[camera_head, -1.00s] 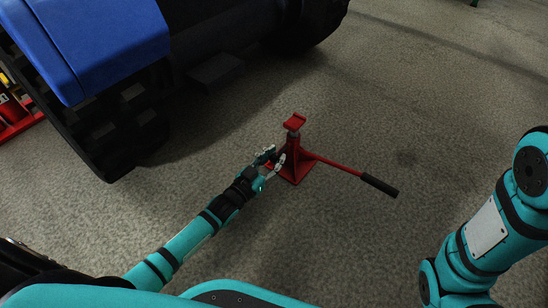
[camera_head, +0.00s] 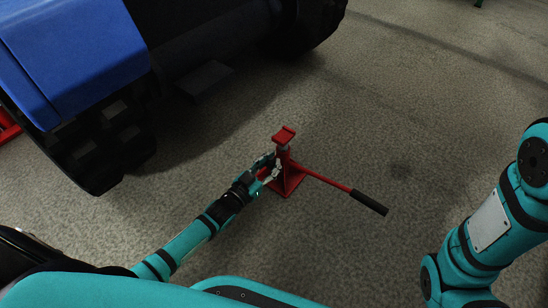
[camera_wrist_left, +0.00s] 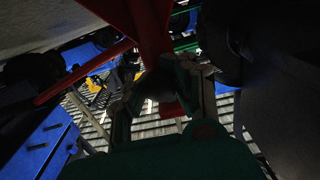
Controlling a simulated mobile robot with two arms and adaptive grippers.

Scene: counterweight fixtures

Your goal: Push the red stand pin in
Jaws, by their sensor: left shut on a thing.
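The red stand (camera_head: 287,178) is upright on the floor near the middle of the head view, with a flat saddle on its post and a long black-tipped handle to the right. My left gripper (camera_head: 272,168) reaches it from the left, low on the post. Its two fingers also show in the left wrist view (camera_wrist_left: 160,80), shut, with the stand's red body (camera_wrist_left: 150,25) just beyond them. The pin is mostly hidden at the fingertips and too dark to make out clearly. My right gripper is out of view; only the right arm's links show.
A large dark tracked vehicle with a blue cover (camera_head: 75,50) stands behind and to the left. The stand's black handle grip (camera_head: 369,202) sticks out low to the right. The carpet-like floor right of and behind the stand is clear.

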